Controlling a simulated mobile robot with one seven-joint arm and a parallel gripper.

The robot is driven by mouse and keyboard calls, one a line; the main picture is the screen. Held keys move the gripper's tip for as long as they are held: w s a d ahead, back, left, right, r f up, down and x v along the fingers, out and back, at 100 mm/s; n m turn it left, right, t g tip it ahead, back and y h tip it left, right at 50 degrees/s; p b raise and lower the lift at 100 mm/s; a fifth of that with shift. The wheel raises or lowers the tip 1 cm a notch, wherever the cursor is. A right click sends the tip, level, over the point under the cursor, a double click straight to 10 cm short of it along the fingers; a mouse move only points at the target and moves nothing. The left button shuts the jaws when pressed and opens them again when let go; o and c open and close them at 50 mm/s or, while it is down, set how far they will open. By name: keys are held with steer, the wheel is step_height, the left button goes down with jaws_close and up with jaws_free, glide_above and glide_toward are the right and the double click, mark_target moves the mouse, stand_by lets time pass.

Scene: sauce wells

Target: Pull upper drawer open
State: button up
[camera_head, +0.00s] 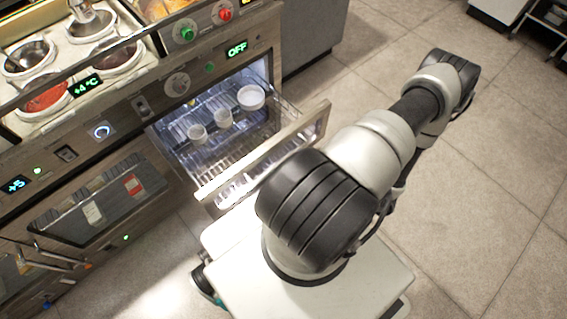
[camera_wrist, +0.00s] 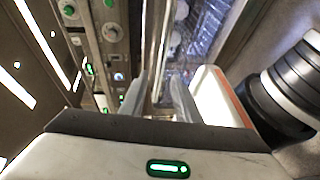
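The drawer's inside (camera_wrist: 200,30) shows right of the bar. In the head view my gripper is hidden.
The counter above has sauce wells (camera_head: 45,97), knobs (camera_head: 177,85) and a display reading OFF (camera_head: 237,49). A closed lower door with a dark window (camera_head: 98,203) is left of the drawer. Tiled floor (camera_head: 480,200) is free at the right.

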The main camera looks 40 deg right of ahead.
steer(key=v, duration=1)
steer(key=shift+s+d, duration=0.15)
steer(key=shift+s, duration=0.15)
